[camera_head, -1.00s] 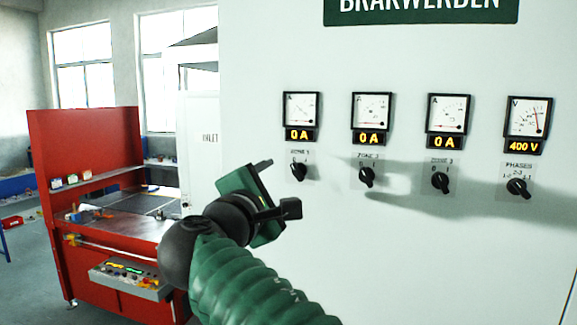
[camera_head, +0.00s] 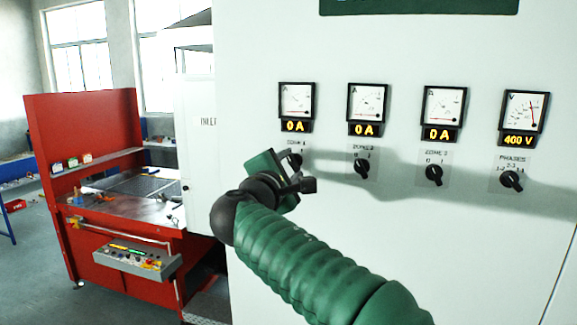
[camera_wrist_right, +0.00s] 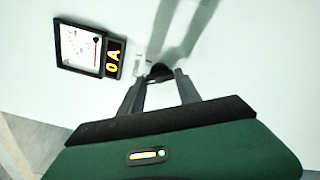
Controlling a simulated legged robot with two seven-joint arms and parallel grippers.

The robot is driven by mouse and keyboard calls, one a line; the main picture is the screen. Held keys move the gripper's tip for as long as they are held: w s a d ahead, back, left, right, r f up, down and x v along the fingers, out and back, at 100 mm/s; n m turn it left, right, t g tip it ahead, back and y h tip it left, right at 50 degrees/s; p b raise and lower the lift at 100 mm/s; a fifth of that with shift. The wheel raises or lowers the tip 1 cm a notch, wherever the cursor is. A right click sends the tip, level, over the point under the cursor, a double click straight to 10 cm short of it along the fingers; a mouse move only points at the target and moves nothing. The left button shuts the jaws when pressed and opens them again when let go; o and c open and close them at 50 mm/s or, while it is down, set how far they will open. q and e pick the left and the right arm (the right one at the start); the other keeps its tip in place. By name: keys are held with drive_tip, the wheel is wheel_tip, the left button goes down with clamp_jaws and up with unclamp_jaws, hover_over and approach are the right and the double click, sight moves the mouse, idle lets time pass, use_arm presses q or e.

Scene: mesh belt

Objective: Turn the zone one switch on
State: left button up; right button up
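The zone one switch (camera_head: 295,160) is a black rotary knob on the white cabinet, under the leftmost meter. In the head view my right gripper (camera_head: 298,170) is right at it and partly covers it and its label. In the right wrist view the black knob (camera_wrist_right: 160,72) sits between and just beyond the fingertips of the right gripper (camera_wrist_right: 160,80). The fingers are apart; whether they touch the knob cannot be told. The knob's pointer direction is hidden. The zone one meter (camera_head: 297,100) reads 0 A. My left gripper is not in view.
The zone two switch (camera_head: 361,168), zone three switch (camera_head: 434,174) and phases switch (camera_head: 511,180) stand in a row to the right. The voltmeter (camera_head: 523,112) reads 400 V. A red machine (camera_head: 85,125) with a control box (camera_head: 137,262) stands at left.

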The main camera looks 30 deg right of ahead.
drive_tip(key=shift+s+d+r, duration=0.1)
drive_tip(key=shift+d+r, duration=0.1)
drive_tip(key=shift+r, duration=0.05)
clamp_jaws()
drive_tip(key=shift+m+b, duration=0.3)
drive_tip(key=shift+b, duration=0.2)
drive_tip(key=m+b, duration=0.1)
drive_tip(key=b, duration=0.1)
drive_tip(key=m+b, duration=0.2)
drive_tip(key=shift+f, duration=0.3)
drive_tip(key=m+b, duration=0.3)
drive_tip(key=m, duration=0.1)
drive_tip(key=shift+f+m+b, duration=0.15)
drive_tip(key=shift+m+b, duration=0.9)
drive_tip(key=shift+m, duration=0.95)
drive_tip(key=shift+f+m, duration=0.1)
drive_tip(key=shift+m, duration=0.2)
